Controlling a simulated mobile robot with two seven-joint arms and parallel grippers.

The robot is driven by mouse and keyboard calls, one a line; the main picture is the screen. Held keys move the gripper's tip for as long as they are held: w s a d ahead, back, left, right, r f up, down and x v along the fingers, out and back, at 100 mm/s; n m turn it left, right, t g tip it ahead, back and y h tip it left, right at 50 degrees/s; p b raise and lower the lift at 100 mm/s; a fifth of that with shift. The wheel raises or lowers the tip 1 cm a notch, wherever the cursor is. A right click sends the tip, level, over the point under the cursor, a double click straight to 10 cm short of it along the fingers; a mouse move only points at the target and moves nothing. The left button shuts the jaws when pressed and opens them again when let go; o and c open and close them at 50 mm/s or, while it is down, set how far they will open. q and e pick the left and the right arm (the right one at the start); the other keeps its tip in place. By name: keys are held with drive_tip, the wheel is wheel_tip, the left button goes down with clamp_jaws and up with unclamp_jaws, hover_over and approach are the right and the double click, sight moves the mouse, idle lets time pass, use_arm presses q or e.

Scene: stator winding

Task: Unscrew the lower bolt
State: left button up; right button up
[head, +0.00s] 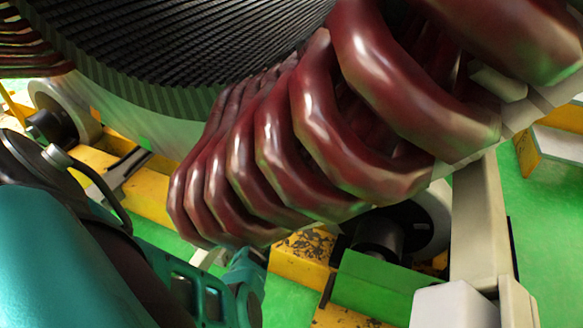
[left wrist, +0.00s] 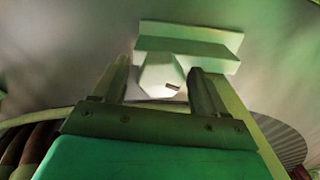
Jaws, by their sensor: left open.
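In the left wrist view, a pale faceted bolt head (left wrist: 158,74) shows between the two fingers of my left gripper (left wrist: 160,82). I take it to be the lower bolt. It sits just below a pale flat bar (left wrist: 188,40). The fingers are apart, one on each side of the head, with a visible gap at each side. I cannot tell how far they reach along it. In the head view, my teal left arm comes in from the lower left, and its fingers are hidden there. My right gripper is in neither view.
Thick dark red coils (head: 310,140) of the stator fill the middle of the head view, close to my left arm. Behind them is the ribbed dark stator core (head: 200,45). Yellow supports (head: 300,255) and dark rollers (head: 378,238) stand below, above a green floor (head: 548,235).

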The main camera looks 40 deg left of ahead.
use_arm(q)
drive_tip(key=c, duration=1)
drive_tip(key=shift+n, duration=0.7)
drive_tip(key=shift+c, duration=0.3)
drive_tip(key=shift+a, duration=0.1)
drive_tip(key=o, duration=1.1)
drive_tip(key=shift+c, duration=0.2)
drive_tip(key=shift+s, duration=0.1)
